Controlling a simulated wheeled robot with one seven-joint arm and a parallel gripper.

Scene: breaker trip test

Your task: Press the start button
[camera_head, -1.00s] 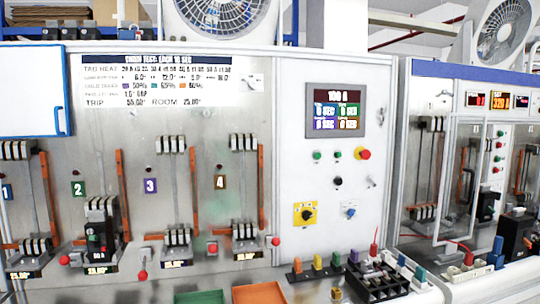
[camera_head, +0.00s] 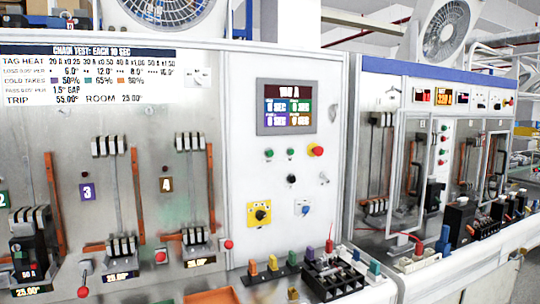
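A white control panel (camera_head: 240,100) stands in the middle of the view. Labels are too small to read, so I cannot tell which button is start. My gripper is not in view.
A yellow rotary switch (camera_head: 259,214) and a small blue switch (camera_head: 302,207) are lower on the panel. A black terminal block (camera_head: 334,277) and coloured pegs (camera_head: 290,258) stand on the ledge below. A breaker (camera_head: 34,245) is mounted at left. A second cabinet (camera_head: 410,140) stands at right.

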